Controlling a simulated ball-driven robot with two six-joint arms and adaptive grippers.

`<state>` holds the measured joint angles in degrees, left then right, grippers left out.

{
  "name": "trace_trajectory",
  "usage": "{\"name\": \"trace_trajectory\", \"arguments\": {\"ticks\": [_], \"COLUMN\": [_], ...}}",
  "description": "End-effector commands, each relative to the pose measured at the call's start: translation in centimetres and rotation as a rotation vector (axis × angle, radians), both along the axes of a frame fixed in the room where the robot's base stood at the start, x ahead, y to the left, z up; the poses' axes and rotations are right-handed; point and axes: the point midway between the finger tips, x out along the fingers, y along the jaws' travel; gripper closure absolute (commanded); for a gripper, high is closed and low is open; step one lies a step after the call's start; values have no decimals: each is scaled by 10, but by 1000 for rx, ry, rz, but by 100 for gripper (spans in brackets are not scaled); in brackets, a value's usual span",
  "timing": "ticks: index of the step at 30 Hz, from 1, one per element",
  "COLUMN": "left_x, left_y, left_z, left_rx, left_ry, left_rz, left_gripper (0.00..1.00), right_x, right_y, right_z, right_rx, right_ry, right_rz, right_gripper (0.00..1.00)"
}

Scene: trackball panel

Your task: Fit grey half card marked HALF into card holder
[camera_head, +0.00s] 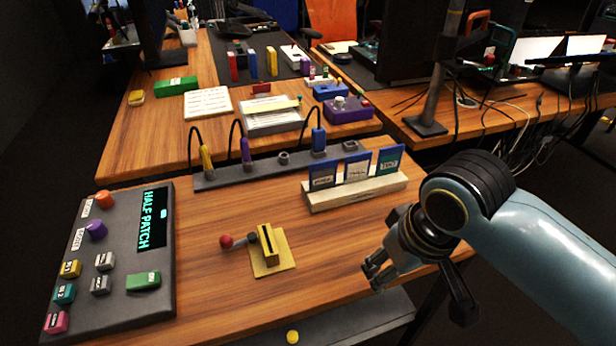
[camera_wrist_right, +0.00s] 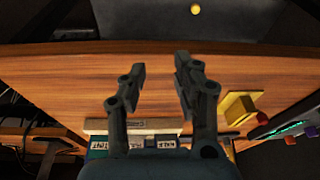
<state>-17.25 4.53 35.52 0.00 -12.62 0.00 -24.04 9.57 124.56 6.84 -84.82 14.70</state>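Three cards stand upright in a pale rack (camera_head: 357,193), which also shows in the right wrist view (camera_wrist_right: 100,126). The left card (camera_head: 323,170) looks blue; its label seems to read HALF, as one does in the wrist view (camera_wrist_right: 168,144). No card looks clearly grey. A yellow block with a dark slot on a yellow plate, apparently the card holder (camera_head: 284,262), stands left of my right gripper (camera_head: 374,276); it shows in the wrist view (camera_wrist_right: 238,108). That gripper is open, empty and apart from rack and holder. My left gripper is out of view.
A lever with a red knob (camera_head: 226,241) is beside the holder. A button panel (camera_head: 120,270) showing HALF PATCH is at the left. A dark strip (camera_head: 262,164) with cables and plugs lies behind. Bare wood (camera_head: 205,215) separates panel and rack.

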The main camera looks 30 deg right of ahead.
Motion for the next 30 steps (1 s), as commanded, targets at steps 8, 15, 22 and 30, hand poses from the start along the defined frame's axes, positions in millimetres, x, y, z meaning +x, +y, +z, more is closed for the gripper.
{"name": "trace_trajectory", "arguments": {"ticks": [8,15,22,30], "left_x": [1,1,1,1], "left_y": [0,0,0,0], "left_z": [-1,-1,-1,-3], "left_rx": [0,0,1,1], "left_ry": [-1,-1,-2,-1], "left_rz": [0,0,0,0], "left_gripper": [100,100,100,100], "right_x": [51,124,192,216], "right_y": [-3,-22,-53,-65], "right_z": [17,43,107,136], "right_rx": [157,338,506,572], "right_ry": [45,157,327,426], "right_rz": [-313,-782,-1331,-1579], "right_gripper": [69,69,69,69]}}
